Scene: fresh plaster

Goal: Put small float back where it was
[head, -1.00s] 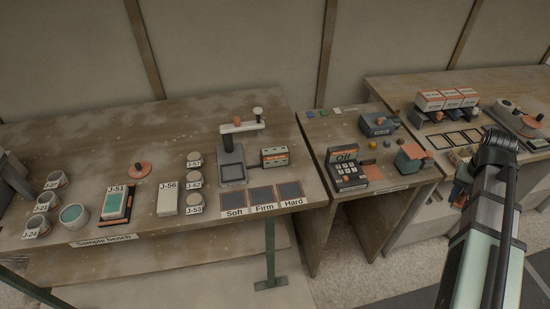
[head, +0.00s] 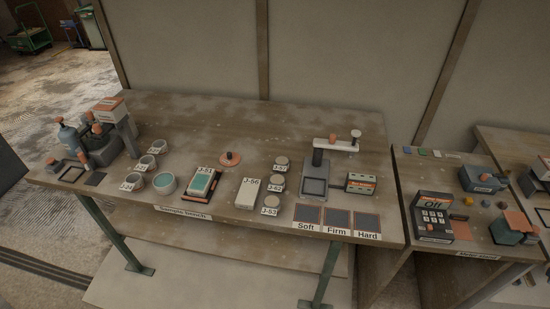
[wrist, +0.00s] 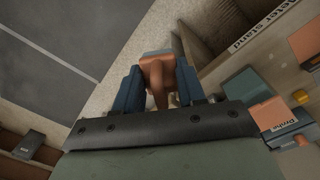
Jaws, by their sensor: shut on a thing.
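My gripper (wrist: 158,88) shows in the wrist view with its two blue-grey fingers shut on an orange-brown piece, which I take to be the small float (wrist: 157,70). It is held off the floor, and its far side is hidden. My arm is not in the head view now. An orange disc with a knob (head: 230,158) lies on the sample bench (head: 200,113), apart from my gripper.
The sample bench holds cups, sample block J-51 (head: 203,184), block J-56 (head: 248,192) and Soft, Firm and Hard pads (head: 337,222). The meter stand (head: 470,240) with its Off box (head: 433,215) stands to the right. Open floor (wrist: 70,50) shows in the wrist view.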

